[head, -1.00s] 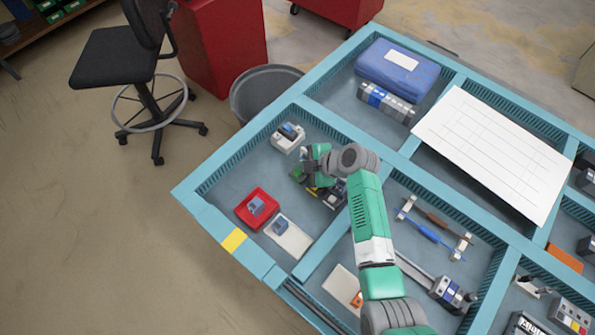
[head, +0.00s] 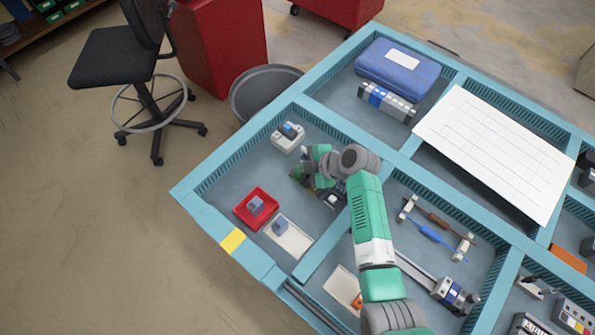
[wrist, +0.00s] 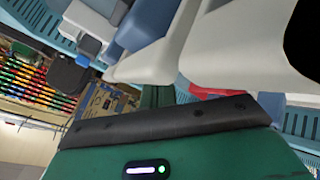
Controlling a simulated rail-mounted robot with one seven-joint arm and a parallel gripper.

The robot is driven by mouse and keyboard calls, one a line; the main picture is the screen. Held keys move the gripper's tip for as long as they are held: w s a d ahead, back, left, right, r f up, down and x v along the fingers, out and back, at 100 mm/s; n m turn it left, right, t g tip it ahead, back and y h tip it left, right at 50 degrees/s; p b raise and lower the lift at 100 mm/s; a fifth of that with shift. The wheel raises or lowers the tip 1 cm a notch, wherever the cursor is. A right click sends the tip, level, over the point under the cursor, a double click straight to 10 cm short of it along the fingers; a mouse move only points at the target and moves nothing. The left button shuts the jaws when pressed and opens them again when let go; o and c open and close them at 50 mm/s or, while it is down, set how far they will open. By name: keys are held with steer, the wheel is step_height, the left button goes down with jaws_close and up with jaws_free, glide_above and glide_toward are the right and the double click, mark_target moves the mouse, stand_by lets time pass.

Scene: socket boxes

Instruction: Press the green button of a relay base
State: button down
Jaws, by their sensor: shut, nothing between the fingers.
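A white base with a blue block on top (head: 288,137) stands near the upper corner of the left compartment. A second base unit (head: 337,195) stands lower right of it, partly hidden by my arm. My gripper (head: 304,174) is shut and empty, low over the compartment between the two units, close to the second one. I cannot tell whether it touches anything. No green button can be made out. In the wrist view, large pale shapes and blue blocks fill the top, too close to identify surely.
Turquoise divider walls (head: 335,125) bound the compartment. The neighbouring compartment holds a blue cable (head: 430,231) and other parts.

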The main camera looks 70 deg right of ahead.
steer(key=shift+f+b, duration=0.45)
steer(key=shift+b, duration=0.1)
stand_by(0.4)
steer(key=shift+r, duration=0.1)
steer(key=shift+r+p, duration=0.55)
steer(key=shift+r, duration=0.25)
steer(key=shift+r, duration=0.1)
step_height(320, 180, up, 5)
steer(key=p, duration=0.3)
stand_by(0.9)
